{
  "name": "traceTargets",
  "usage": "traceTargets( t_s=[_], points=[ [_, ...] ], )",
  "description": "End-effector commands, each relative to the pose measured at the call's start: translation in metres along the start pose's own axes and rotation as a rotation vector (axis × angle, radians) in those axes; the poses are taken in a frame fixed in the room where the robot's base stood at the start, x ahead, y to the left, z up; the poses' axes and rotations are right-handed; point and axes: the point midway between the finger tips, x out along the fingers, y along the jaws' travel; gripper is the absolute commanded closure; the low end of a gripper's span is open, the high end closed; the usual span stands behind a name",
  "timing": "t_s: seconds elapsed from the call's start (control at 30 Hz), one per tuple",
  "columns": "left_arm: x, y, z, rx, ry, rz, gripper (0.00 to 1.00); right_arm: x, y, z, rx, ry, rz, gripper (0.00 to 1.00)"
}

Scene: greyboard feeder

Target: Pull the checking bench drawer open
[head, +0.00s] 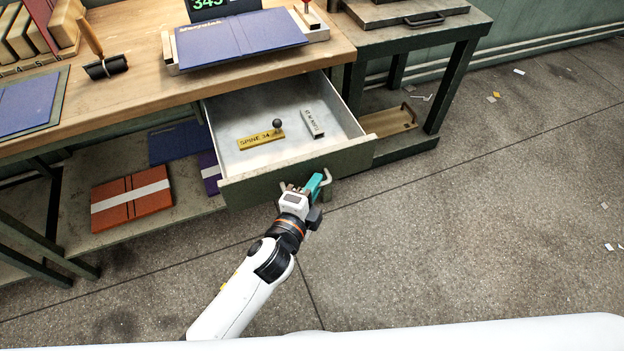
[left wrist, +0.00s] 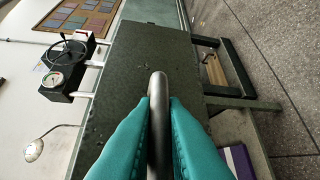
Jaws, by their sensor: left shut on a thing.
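The checking bench drawer (head: 235,192) stands well out from under the wooden bench top, with its inside open to view. In it lie a brass strip marked SPINE 34 (head: 261,139), a dark round knob beside that strip, and a small pale labelled block (head: 312,123). My left gripper (head: 314,184) is at the drawer's green front, its teal fingers shut on the metal bar handle (head: 327,177). In the left wrist view the handle (left wrist: 158,100) runs between both fingers, with the dark drawer front (left wrist: 150,60) behind it. My right gripper is not in view.
The bench top (head: 130,103) carries a blue board on a stand (head: 240,38) and a brush tool (head: 105,66). An orange folder (head: 130,198) lies on the lower shelf. A side table (head: 420,30) stands at right. The floor in front is clear.

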Motion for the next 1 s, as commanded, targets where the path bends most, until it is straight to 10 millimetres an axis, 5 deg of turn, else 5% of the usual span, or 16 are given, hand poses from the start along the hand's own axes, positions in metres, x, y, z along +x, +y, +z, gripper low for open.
traceTargets(
  t_s=[0.27, 0.3, 0.37, 0.67, 1.0],
  points=[
    [0.000, 0.000, 0.000, 0.000, 0.001, -0.001, 1.00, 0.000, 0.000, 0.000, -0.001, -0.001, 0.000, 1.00],
    [0.000, -0.001, 0.000, 0.000, 0.001, -0.001, 0.88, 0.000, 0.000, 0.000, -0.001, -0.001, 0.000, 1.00],
    [0.000, 0.000, 0.000, 0.000, 0.001, -0.001, 0.80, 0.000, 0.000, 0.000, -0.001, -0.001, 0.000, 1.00],
    [-0.002, 0.000, 0.000, 0.000, 0.001, -0.001, 0.80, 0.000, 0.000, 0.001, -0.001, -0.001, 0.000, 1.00],
    [-0.059, -0.001, 0.000, -0.002, 0.001, -0.004, 0.80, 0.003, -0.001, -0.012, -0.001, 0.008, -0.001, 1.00]
  ],
)
